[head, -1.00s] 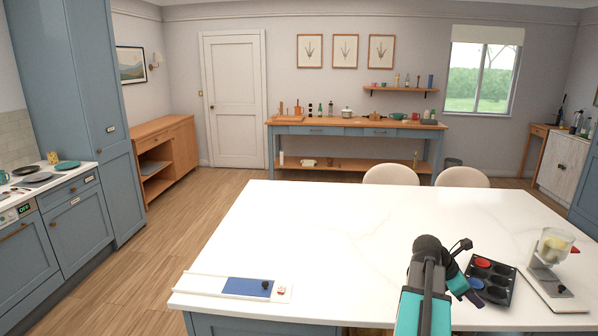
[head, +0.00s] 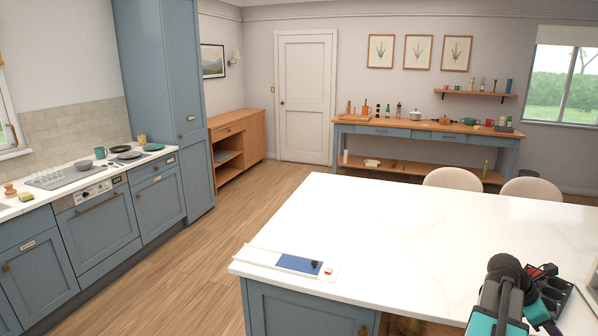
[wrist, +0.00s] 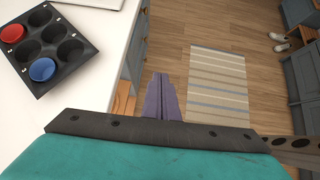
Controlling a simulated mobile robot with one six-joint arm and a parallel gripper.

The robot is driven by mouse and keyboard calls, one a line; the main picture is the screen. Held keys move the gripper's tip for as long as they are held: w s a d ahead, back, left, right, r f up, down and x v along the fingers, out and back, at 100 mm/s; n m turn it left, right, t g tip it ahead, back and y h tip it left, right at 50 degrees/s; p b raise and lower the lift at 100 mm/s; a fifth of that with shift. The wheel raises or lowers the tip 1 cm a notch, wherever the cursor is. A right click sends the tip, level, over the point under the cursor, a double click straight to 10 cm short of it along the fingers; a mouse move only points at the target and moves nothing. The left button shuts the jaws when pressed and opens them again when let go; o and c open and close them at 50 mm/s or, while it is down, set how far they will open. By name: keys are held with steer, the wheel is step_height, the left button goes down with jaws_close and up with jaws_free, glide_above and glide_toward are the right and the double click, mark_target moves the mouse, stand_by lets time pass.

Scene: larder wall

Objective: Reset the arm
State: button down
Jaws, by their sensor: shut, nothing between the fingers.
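My arm rises at the lower right of the head view, in front of the white island. My gripper (wrist: 162,78) shows in the wrist view with its two purple fingers pressed together, shut and empty. It hangs past the island's edge, over the wooden floor. In the head view the gripper is mostly hidden behind my arm.
The white island top (head: 400,225) is largely clear. A dark muffin tin (wrist: 50,50) with a red and a blue cup lies on it near my arm. A blue-and-white board (head: 298,264) lies at its near left corner. A striped rug (wrist: 205,85) covers the floor below.

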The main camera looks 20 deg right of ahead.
steer(key=w+a+f+n+t+b, duration=0.15)
steer(key=w+a+f+n, duration=0.25)
steer(key=w+a+f, duration=0.9)
steer(key=w+a+f+n+y+b, duration=0.1)
steer(key=w+a+f, duration=0.2)
steer(key=a+f, duration=0.45)
steer(key=w+a+f+n, duration=0.1)
steer(key=w+a+f, duration=0.1)
steer(key=a+f, duration=0.55)
steer(key=s+a+f+y+b, duration=0.15)
steer(key=s+a+f, duration=0.25)
steer(key=a+f, duration=1.2)
steer(key=s+a+f+m+g+y, duration=0.1)
steer(key=s+a+f+m+y, duration=0.1)
steer(key=s+a+m, duration=0.4)
steer(key=s+a+f+m+g+y, duration=0.1)
steer(key=s+a+f+m+y, duration=0.2)
steer(key=a+m, duration=0.8)
steer(key=shift+s+a+f+b, duration=0.3)
steer(key=shift+s+a+f, duration=0.7)
steer(key=shift+s, duration=0.8)
